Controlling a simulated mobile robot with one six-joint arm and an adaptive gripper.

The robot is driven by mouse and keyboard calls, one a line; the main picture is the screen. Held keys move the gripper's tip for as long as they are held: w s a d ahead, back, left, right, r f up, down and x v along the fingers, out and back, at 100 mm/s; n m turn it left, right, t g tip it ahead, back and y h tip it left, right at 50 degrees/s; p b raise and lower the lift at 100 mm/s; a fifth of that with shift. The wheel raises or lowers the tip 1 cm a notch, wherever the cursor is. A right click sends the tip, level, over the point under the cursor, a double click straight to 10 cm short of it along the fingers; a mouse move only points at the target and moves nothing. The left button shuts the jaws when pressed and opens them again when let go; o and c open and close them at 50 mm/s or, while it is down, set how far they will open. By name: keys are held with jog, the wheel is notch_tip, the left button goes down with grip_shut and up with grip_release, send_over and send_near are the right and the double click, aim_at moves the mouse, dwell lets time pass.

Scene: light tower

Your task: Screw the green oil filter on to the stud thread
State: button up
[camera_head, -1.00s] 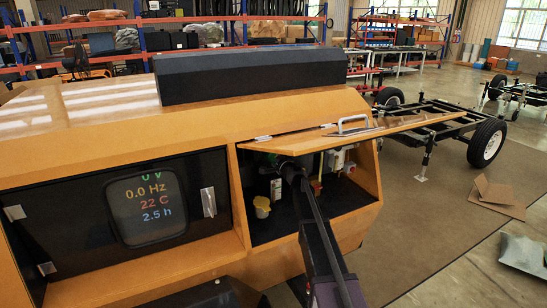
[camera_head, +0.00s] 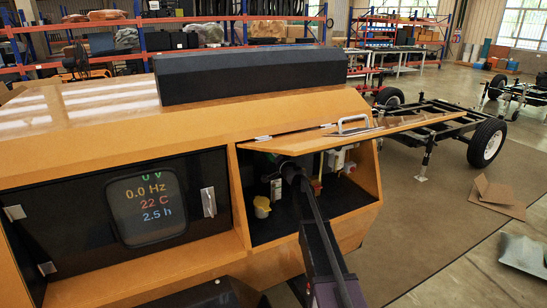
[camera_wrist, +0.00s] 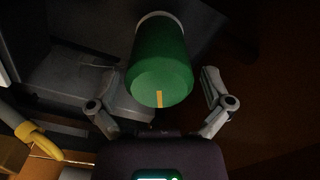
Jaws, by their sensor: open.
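The green oil filter (camera_wrist: 160,68) is in the upper middle of the wrist view, its closed end toward the camera. It has an orange mark on that end and a pale band at its far end. My gripper (camera_wrist: 163,82) is open, with one finger on each side of the filter and gaps showing beside it. In the head view my arm reaches into the open compartment, and my gripper is mostly hidden there. The filter is hard to make out in the head view. The stud thread is not visible, and whether the filter sits on it cannot be told.
The orange cabinet's compartment (camera_head: 262,228) is open under a raised door (camera_head: 410,130) with a handle. A yellow-capped part (camera_head: 262,206) stands at the compartment's left. A yellow and grey hose (camera_wrist: 35,138) lies at the wrist view's lower left.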

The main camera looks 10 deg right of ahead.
dwell(0.9)
jog(key=c, duration=1.1)
jog(key=shift+m, duration=0.3)
jog(key=m, duration=0.4)
jog(key=shift+w+m, duration=0.1)
jog(key=shift+m, duration=0.5)
jog(key=m, duration=0.4)
jog(key=shift+w+m, duration=0.1)
jog(key=shift+m, duration=0.2)
